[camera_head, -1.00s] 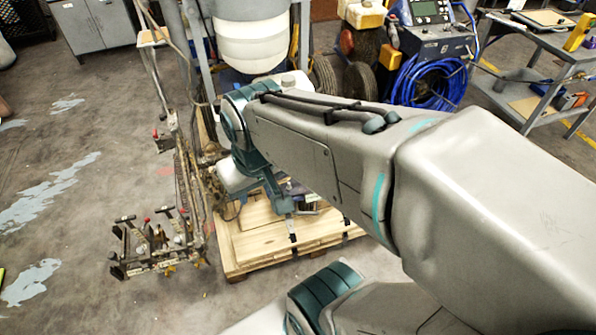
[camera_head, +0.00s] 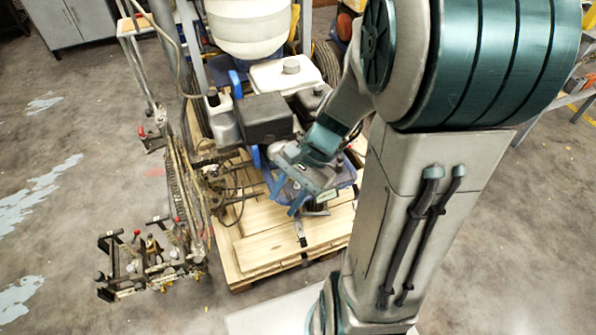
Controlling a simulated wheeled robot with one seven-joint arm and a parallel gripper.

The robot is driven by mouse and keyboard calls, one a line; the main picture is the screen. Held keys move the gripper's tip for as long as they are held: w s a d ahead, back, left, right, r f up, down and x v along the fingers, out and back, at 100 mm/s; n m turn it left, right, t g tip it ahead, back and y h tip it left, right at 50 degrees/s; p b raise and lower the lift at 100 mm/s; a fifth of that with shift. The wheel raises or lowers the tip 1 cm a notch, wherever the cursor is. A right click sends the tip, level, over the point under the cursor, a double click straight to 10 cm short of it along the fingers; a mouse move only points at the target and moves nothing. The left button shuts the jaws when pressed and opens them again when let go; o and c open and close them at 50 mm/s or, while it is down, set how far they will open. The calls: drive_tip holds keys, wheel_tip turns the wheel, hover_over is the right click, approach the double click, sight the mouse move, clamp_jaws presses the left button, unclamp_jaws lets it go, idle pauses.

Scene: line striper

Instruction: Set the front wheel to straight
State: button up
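The line striper (camera_head: 268,118) stands on a wooden pallet, with a white tank, a black engine part and a blue frame. My gripper (camera_head: 286,197) is at the striper's near end, low over the pallet, pointing down and toward the viewer. Its fingers are small and overlap the blue parts, so I cannot tell their opening or whether they touch anything. A small dark rounded part, possibly the front wheel (camera_head: 317,208), shows just right of the fingers. It is mostly hidden, and its angle cannot be read.
The wooden pallet (camera_head: 262,262) has bare boards in front. A metal rack with levers (camera_head: 150,262) stands at its left, close to the striper. My arm covers much of the right side. A grey cabinet (camera_head: 70,22) is at the back left. Open concrete floor lies at the left.

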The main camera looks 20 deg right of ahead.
drive_tip(key=w+f+m+t+y+b, duration=0.1)
drive_tip(key=w+f+m+y+b, duration=0.2)
drive_tip(key=f+m, duration=0.25)
drive_tip(key=w+f+m+t+y+b, duration=0.1)
drive_tip(key=w+f+m+y+b, duration=0.2)
drive_tip(key=f, duration=0.4)
drive_tip(key=m+t+h+b, duration=1.1)
drive_tip(key=m+t+b, duration=0.55)
drive_tip(key=m, duration=1.75)
approach(315, 214)
drive_tip(key=shift+g, duration=0.45)
drive_tip(key=w+b, duration=0.1)
drive_tip(key=w, duration=0.2)
drive_tip(key=w+f+b, duration=0.1)
drive_tip(key=w+b, duration=0.1)
drive_tip(key=w, duration=0.1)
drive_tip(key=w+b, duration=0.1)
drive_tip(key=w, duration=0.3)
drive_tip(key=shift+a+f, duration=0.3)
drive_tip(key=shift+a, duration=0.05)
drive_tip(key=shift+c, duration=0.4)
